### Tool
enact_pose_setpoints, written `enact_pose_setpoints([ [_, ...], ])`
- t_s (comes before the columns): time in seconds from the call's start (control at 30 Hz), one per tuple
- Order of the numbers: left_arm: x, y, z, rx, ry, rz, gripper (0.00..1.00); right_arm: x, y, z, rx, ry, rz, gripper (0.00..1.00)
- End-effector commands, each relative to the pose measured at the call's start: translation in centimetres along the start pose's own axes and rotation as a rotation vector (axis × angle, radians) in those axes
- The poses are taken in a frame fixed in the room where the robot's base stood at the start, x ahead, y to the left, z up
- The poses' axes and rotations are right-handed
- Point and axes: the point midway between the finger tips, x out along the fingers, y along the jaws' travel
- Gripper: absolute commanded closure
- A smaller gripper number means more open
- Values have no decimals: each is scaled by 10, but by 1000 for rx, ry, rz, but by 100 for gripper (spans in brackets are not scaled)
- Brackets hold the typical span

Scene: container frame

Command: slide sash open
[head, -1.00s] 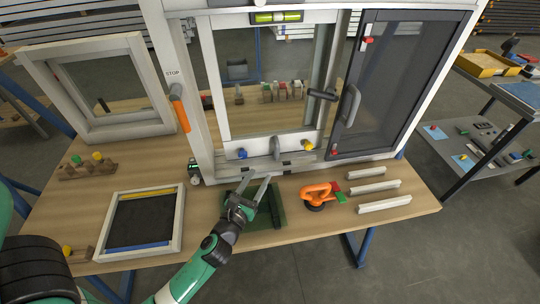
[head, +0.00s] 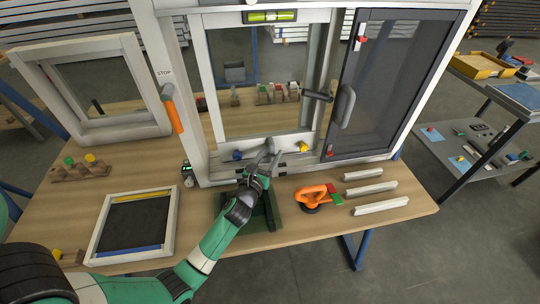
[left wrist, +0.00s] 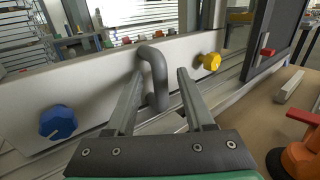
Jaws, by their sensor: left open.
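The window frame (head: 199,105) stands upright on the bench with a white sash (head: 215,85) at left and a dark mesh panel (head: 383,85) at right. A grey bar handle (left wrist: 153,75) is on the sash's bottom rail, between a blue knob (left wrist: 58,122) and a yellow knob (left wrist: 210,61). My left gripper (head: 268,155) is open at the bottom rail. In the left wrist view its two fingers (left wrist: 158,88) lie on either side of the handle, which stands between them. Whether they touch it I cannot tell. My right gripper is not in view.
An orange suction lifter (head: 312,196) and several white strips (head: 370,189) lie right of my left arm. A small framed screen (head: 168,214) lies at left on the bench, and another frame (head: 38,88) stands behind it. A green mat (head: 270,212) is under my arm.

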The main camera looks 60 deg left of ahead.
Motion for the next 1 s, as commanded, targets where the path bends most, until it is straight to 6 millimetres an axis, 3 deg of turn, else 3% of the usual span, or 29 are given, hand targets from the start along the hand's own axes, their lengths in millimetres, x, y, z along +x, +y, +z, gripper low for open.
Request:
enact_pose_setpoints([
  [0.07,0,0,0,0,0,0,49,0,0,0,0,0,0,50],
  [0.3,0,0,0,0,0,0,92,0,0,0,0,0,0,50],
  [0.37,0,0,0,0,0,0,100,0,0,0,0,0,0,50],
  [1.0,-1,0,0,0,0,0,100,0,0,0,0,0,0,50],
])
